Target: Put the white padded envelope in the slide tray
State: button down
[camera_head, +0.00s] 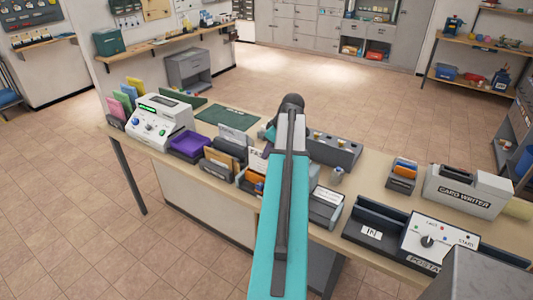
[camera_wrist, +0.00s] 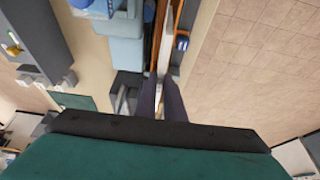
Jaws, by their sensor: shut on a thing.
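In the wrist view my gripper (camera_wrist: 162,82) has its two dark fingers close together on a thin pale thing seen edge-on. It appears to be the white padded envelope (camera_wrist: 166,52), with brown-orange edges close on both sides. In the head view my teal arm hides my gripper and most of what it holds. A dark long tray (camera_head: 378,217) marked IN lies at the front right of the counter, beside a white control box. A purple tray (camera_head: 190,144) lies to the left. No tray bears a readable slide label, so I cannot tell which is the slide tray.
A grey rack (camera_head: 222,168) with brown envelopes and cards stands left of my arm. A white machine with a screen (camera_head: 160,122), a green mat (camera_head: 228,119), a grey holder (camera_head: 335,150) and a card writer (camera_head: 466,192) crowd the counter. The floor beyond is clear.

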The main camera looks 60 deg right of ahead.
jog(key=shift+f+b, duration=0.6)
jog(key=shift+f, duration=0.7)
jog(key=shift+f+b, duration=0.7)
jog(key=shift+f, duration=0.35)
jog(key=c, duration=1.8)
grip_release()
jog(key=shift+r, duration=0.15)
